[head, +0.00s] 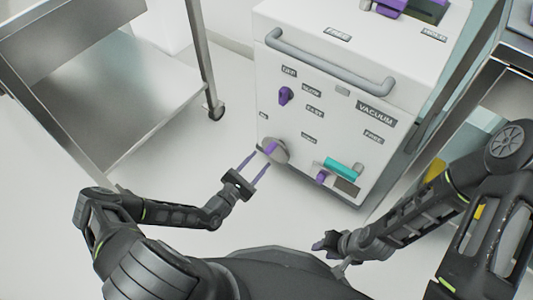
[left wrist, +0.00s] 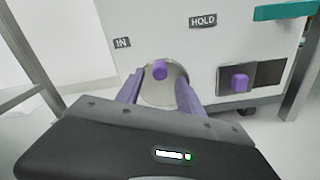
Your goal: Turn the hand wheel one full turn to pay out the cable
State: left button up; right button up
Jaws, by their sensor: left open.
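The hand wheel (head: 281,155) is a grey disc with a purple knob (head: 271,148), low on the front of a white cabinet. In the left wrist view the wheel (left wrist: 165,92) lies straight ahead, with its knob (left wrist: 159,70) near the top. My left gripper (head: 261,159) is open and empty, its purple fingers pointing at the wheel. In the wrist view the fingers (left wrist: 159,80) stand either side of the knob; whether they touch the wheel I cannot tell. My right gripper (head: 324,243) is low at the right, away from the wheel. No cable is visible.
The white cabinet (head: 330,85) has a grey bar handle (head: 330,65), a purple knob (head: 285,96), a teal handle (head: 343,168) and a small purple knob (head: 321,177). A metal cart (head: 130,95) stands left, a metal frame right. Open floor lies before the cabinet.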

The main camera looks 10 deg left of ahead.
aim_at(266, 153)
pick_arm(q)
jog(key=b+x, duration=0.1)
jog(key=x, duration=0.4)
jog(key=shift+w, duration=0.1)
grip_shut()
dwell(0.3)
